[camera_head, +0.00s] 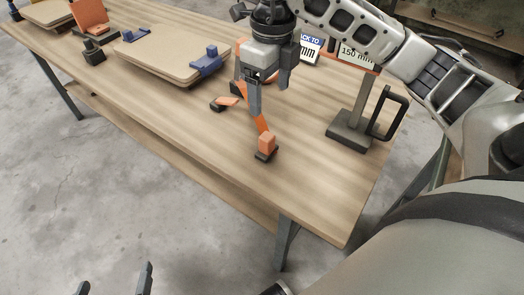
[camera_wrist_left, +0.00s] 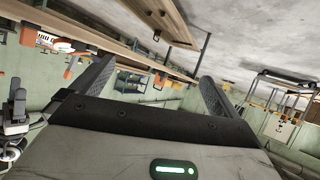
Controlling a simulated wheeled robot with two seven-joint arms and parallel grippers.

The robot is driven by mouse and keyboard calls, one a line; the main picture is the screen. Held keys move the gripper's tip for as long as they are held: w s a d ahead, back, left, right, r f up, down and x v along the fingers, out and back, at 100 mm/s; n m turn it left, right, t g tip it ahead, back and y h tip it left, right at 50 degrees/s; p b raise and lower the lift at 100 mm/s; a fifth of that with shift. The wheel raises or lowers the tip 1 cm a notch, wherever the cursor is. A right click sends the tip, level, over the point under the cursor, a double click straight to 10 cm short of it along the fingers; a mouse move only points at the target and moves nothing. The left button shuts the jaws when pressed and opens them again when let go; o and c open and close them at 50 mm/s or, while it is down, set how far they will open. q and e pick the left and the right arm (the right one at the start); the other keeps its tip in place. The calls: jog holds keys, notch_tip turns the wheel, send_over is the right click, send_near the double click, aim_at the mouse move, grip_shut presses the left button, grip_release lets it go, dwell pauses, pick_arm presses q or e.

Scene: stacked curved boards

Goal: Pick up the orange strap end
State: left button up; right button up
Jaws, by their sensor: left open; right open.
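The orange strap (camera_head: 262,124) lies on the wooden table in the head view, partly hidden by my right gripper. Its near end carries an orange block (camera_head: 267,143) on a dark base. A flat orange piece with a dark tip (camera_head: 228,101) lies left of it. My right gripper (camera_head: 269,96) is open and points down over the strap, behind the block; whether a finger touches the strap I cannot tell. My left gripper (camera_head: 115,277) is open and low over the floor, away from the table. It also shows empty in the left wrist view (camera_wrist_left: 156,72).
The wooden table (camera_head: 310,195) has clear room at its near right end. A dark stand (camera_head: 349,136) with a handle and a "150 mm" sign (camera_head: 357,57) are at right. Stacked curved boards (camera_head: 165,65) with a blue clamp (camera_head: 208,62) lie to the left.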

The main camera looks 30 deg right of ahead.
aim_at(267, 136)
notch_tip(267, 136, down, 11)
jog(key=shift+d+r+b, duration=0.1)
jog(key=shift+r+b, duration=0.1)
jog(key=shift+b, duration=0.5)
jog(key=shift+f, duration=0.5)
jog(key=f, duration=0.4)
jog(key=shift+w+a+f+b, duration=0.15)
jog(key=shift+w+a+b, duration=0.05)
jog(key=shift+b, duration=0.15)
pick_arm(q)
jog(key=shift+g, duration=0.5)
jog(key=f, duration=0.3)
jog(key=d+f, duration=0.1)
jog(key=shift+w+f, duration=0.2)
jog(key=shift+w, duration=0.1)
pick_arm(e)
jog(key=c, duration=1.1)
